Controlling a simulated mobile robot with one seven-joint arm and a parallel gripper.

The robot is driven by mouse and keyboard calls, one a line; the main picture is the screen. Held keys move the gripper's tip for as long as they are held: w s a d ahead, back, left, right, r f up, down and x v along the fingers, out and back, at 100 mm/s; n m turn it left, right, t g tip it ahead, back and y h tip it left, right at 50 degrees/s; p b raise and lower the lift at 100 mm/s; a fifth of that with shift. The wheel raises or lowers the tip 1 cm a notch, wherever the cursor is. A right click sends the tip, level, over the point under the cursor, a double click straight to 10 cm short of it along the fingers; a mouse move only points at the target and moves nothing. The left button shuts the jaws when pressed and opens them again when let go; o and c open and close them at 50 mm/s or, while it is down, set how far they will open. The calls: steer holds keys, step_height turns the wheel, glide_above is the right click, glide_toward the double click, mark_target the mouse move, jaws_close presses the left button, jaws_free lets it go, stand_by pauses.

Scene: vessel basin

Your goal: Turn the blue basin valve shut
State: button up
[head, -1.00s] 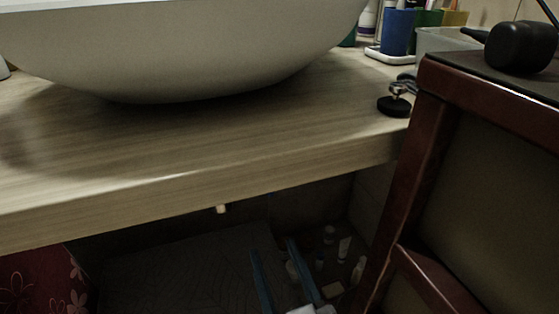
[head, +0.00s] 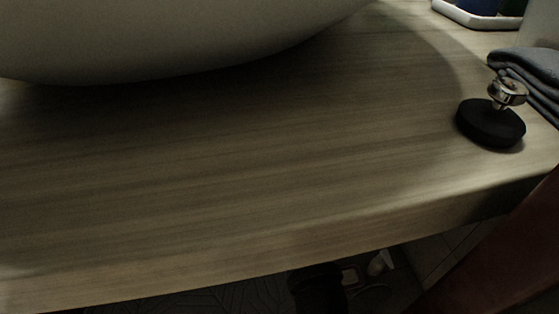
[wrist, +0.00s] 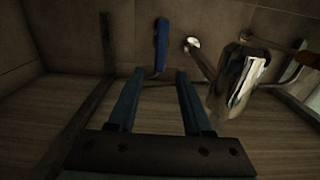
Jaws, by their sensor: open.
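In the wrist view the blue valve handle (wrist: 161,46) stands upright against the tiled wall, with a thin stem at its lower end. My gripper (wrist: 161,76) is open, and its two blue fingers point towards the wall. The handle lies straight ahead, in line with the gap between the fingertips. Nothing shows between the fingers, and I cannot tell how far the tips are from the handle. In the head view the white basin (head: 180,35) sits on the wooden counter (head: 230,180). The valve and my fingers do not show there.
A shiny metal cylinder (wrist: 236,82) with a pipe to the wall stands close to the right of my fingers. A dark upright bar (wrist: 106,42) is at the left. On the counter are a black round stand (head: 490,123) and a folded grey cloth (head: 530,75).

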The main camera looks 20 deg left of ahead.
steer(key=x, duration=0.5)
steer(key=shift+w+a+b, duration=0.2)
steer(key=shift+w+b, duration=0.1)
steer(key=shift+b, duration=0.05)
jaws_close()
